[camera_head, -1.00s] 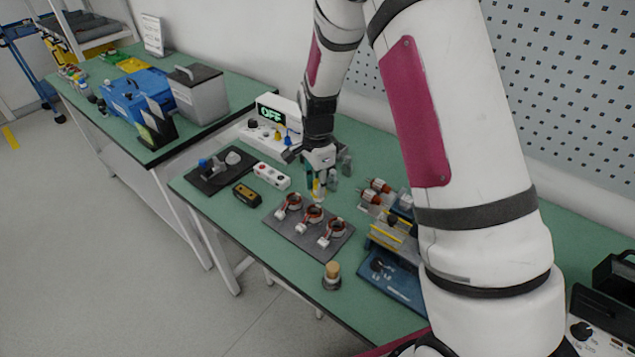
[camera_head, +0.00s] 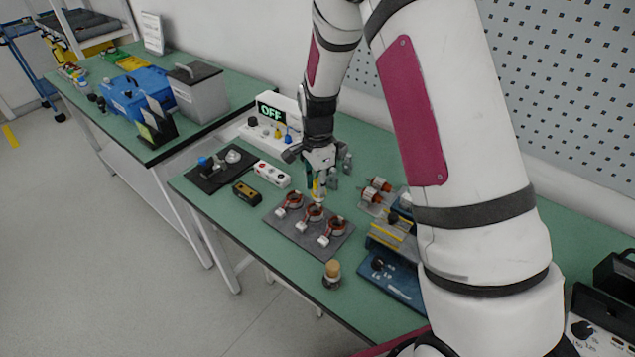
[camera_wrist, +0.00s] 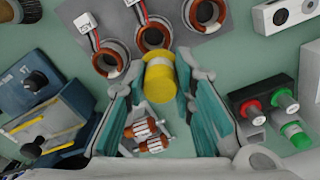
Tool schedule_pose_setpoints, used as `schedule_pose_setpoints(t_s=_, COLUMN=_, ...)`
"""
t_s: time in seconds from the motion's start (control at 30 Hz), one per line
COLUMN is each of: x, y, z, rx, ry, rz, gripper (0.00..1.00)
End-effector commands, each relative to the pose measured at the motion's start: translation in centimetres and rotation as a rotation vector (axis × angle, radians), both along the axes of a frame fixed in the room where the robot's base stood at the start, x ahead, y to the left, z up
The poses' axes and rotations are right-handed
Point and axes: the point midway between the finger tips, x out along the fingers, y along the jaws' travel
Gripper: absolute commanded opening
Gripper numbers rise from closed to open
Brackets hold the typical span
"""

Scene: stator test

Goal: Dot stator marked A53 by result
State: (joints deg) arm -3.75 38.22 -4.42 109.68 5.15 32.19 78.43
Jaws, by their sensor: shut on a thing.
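My gripper (camera_head: 318,183) is shut on a yellow cylindrical marker (camera_wrist: 160,80), held between the fingers near the middle stator. Three stators with copper-coloured windings lie in a row on a dark grey mat (camera_head: 283,232): a left one (camera_head: 290,202), a middle one (camera_head: 313,213) and a right one (camera_head: 332,232). In the wrist view, the middle stator (camera_wrist: 152,33) is just beyond the marker's yellow end. I cannot tell whether they touch. White tags hang on leads; one tag (camera_wrist: 86,22) bears lettering too small to read, so I cannot tell which is A53.
A white instrument (camera_head: 270,117) reads OFF. A black-and-yellow box (camera_head: 246,192) lies left of the mat.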

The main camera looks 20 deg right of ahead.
Motion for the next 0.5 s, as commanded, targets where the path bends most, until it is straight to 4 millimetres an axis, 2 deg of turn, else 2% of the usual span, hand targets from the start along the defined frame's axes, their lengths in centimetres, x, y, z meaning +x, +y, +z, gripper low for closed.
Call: schedule_pose_setpoints(t_s=0.5, x=-0.01, y=0.01, z=-0.59, rx=0.000, ry=0.001, rz=0.000, gripper=0.00)
